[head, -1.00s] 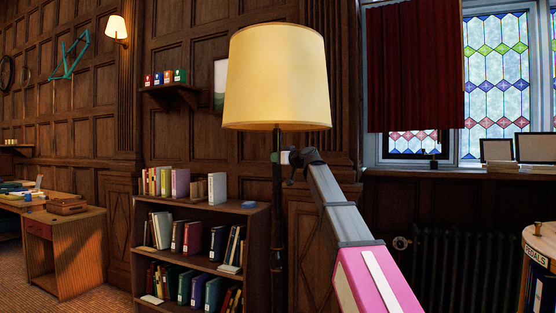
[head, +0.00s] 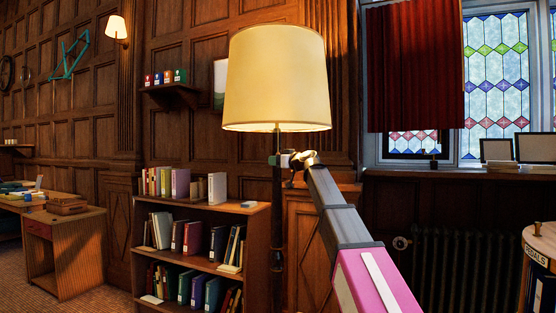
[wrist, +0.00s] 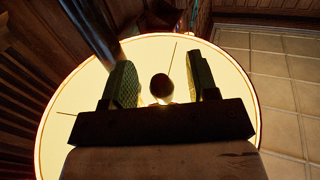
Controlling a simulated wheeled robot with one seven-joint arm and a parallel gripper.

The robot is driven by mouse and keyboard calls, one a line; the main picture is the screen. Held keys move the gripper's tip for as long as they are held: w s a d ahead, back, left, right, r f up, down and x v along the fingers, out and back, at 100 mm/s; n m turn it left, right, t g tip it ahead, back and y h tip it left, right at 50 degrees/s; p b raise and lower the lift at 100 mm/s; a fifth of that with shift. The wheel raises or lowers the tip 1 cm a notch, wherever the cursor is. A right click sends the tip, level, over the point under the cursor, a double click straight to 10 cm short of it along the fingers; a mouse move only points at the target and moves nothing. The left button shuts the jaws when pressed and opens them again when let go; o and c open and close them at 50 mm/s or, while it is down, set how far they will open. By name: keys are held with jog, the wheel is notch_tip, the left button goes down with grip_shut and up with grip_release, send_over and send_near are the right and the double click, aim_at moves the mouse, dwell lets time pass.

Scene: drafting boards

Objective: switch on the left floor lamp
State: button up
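The floor lamp (head: 275,85) has a cream shade on a dark pole and stands against the panelled wall in the head view. It is lit: light falls on the wall and my arm below it. In the wrist view the inside of the shade (wrist: 85,108) glows bright. My gripper (head: 287,159) is just under the shade, beside the pole. In the wrist view my gripper (wrist: 160,62) has its two fingers apart, with a dark round piece (wrist: 161,86) showing between them. I cannot tell whether the fingers touch it. No second floor lamp shows.
A low bookcase (head: 200,207) stands left of the pole. A desk (head: 65,250) is at the far left. A radiator (head: 465,265) is under the window, and a round stand (head: 540,250) is at the right edge.

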dwell(0.6)
jog(key=v, duration=0.8)
dwell(0.4)
jog(key=s+d+f+m+g+h, duration=0.2)
jog(key=d+f, duration=0.1)
jog(key=f, duration=1.1)
jog(key=s+d+f+m+g+h, duration=0.1)
jog(key=s+d+f+h, duration=0.15)
jog(key=f, duration=1.15)
jog(key=s+d+f+m+g+h, duration=0.2)
jog(key=f, duration=1.1)
jog(key=s+d+f+m+g+h, duration=0.1)
jog(key=s+d+f, duration=0.3)
jog(key=s+f, duration=0.4)
jog(key=s+d+f+m+g+h, duration=0.2)
jog(key=s+d+f+g+h, duration=0.1)
jog(key=s+f, duration=0.5)
jog(key=s+d+f+m+g+h, duration=0.1)
jog(key=s+d+f+g+h, duration=0.2)
jog(key=f, duration=1)
jog(key=s+d, duration=0.2)
jog(key=s, duration=0.3)
jog(key=shift+d+m, duration=0.15)
jog(key=shift+m, duration=0.15)
